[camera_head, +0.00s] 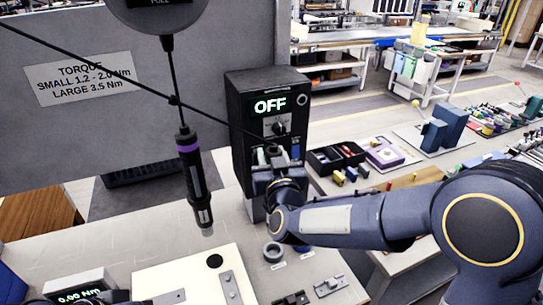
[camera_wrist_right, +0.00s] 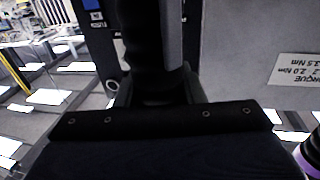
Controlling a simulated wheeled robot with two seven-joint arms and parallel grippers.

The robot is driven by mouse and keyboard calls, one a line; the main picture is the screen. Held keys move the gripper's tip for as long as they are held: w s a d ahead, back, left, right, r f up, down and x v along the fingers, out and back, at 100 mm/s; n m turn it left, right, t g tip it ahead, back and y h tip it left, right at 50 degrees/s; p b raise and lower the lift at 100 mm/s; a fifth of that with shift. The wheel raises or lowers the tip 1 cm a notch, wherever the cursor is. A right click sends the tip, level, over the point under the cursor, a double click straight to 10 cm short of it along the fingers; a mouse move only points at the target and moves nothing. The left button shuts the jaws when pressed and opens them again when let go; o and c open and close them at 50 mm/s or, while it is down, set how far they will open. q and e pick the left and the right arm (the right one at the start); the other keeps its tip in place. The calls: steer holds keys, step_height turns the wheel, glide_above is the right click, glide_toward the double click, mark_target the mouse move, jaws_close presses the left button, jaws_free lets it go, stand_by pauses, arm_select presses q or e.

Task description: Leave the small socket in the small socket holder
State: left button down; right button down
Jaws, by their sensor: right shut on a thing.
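My right gripper (camera_head: 274,157) is raised in front of the black control box (camera_head: 240,118), below its lit OFF display. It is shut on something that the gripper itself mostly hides. I cannot tell what that thing is. Two dark ring-shaped holders (camera_head: 272,252) stand on the table below the gripper, with small white labels in front. I cannot tell which one is the small socket holder, or make out a small socket. My left gripper is not clearly visible.
A screwdriver with a purple band (camera_head: 192,172) hangs from the balancer, left of the box. A cream board (camera_head: 195,278) lies at the front, beside a torque display (camera_head: 78,290) reading 0.00 Nm. Black bins (camera_head: 335,158) stand right of the box.

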step_height(320, 180, down, 5)
steer(key=b, duration=0.3)
steer(key=shift+s+d+f, duration=0.1)
steer(key=shift+d+f, duration=0.05)
steer(key=shift+r, duration=0.25)
steer(key=shift+f, duration=0.1)
stand_by(0.6)
steer(key=shift+f+b, duration=0.8)
steer(key=shift+b, duration=0.15)
steer(key=shift+f, duration=0.1)
steer(key=shift+f+b, duration=1.1)
steer(key=shift+b, duration=0.05)
steer(key=shift+f+b, duration=0.6)
steer(key=shift+b, duration=0.05)
stand_by(0.9)
